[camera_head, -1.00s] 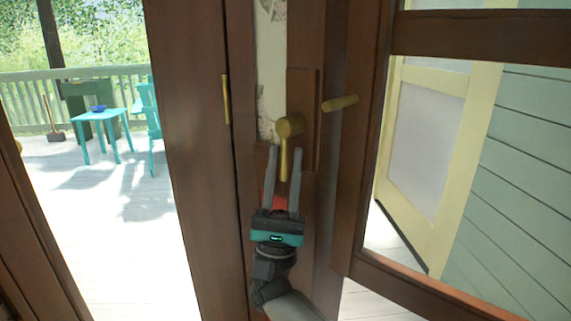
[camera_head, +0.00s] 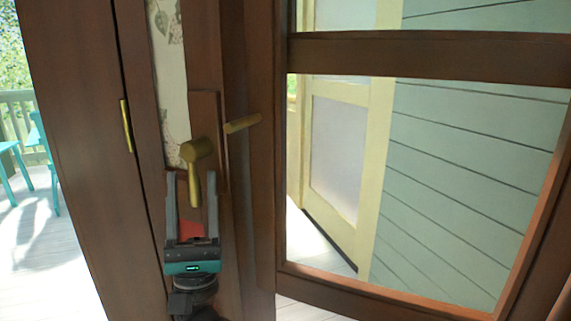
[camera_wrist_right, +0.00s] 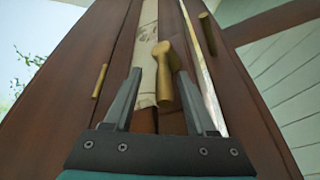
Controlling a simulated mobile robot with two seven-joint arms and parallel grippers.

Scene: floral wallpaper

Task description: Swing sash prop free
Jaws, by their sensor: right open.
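A brass lever handle (camera_head: 196,172) is mounted on a brown wooden sash frame, its grip hanging down. It also shows in the wrist view (camera_wrist_right: 163,80). My right gripper (camera_head: 190,182) is below it, pointing up, with its two fingers apart on either side of the lower grip. In the wrist view the fingers (camera_wrist_right: 160,75) stand left and right of the grip, with a gap visible on the left; contact on the right cannot be told. A second brass bar (camera_head: 243,123) sticks out from the frame edge to the right. My left gripper is not in view.
A glazed brown sash (camera_head: 430,45) fills the right side, with a cream-framed door (camera_head: 375,190) and green siding (camera_head: 460,170) behind the glass. A brown post with a brass hinge (camera_head: 126,125) stands left. Turquoise furniture (camera_head: 42,150) is outside on the deck.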

